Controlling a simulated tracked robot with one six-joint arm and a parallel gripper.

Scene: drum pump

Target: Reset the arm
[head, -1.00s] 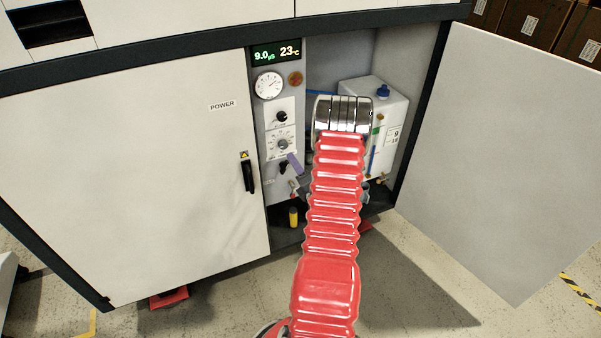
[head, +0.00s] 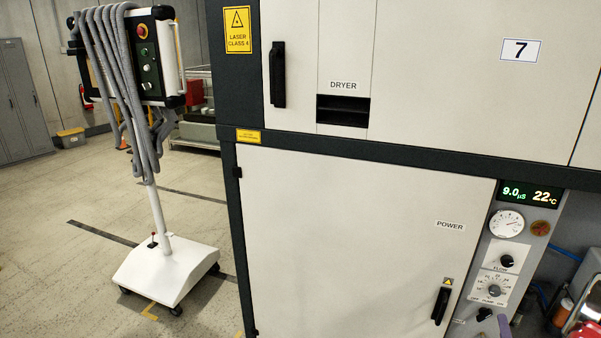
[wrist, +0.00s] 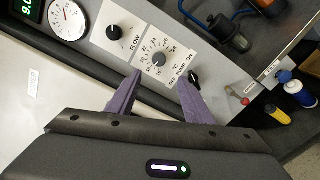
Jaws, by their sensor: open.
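My gripper (wrist: 160,77) shows in the wrist view with its two purple fingers apart and nothing between them. It is in front of the control panel, near the temperature dial (wrist: 158,59) and the pump switch (wrist: 194,77). Whether a fingertip touches the panel I cannot tell. In the head view a purple finger shows at the bottom right, below the temperature dial (head: 494,291).
The POWER cabinet door (head: 350,240) is shut, left of the panel. The display (head: 531,194) reads 9.0 µS and 22 °C. A yellow bottle (wrist: 277,115) and a blue-and-white bottle (wrist: 297,90) stand right of the panel. A wheeled pendant stand (head: 165,270) is at the left, with open floor around it.

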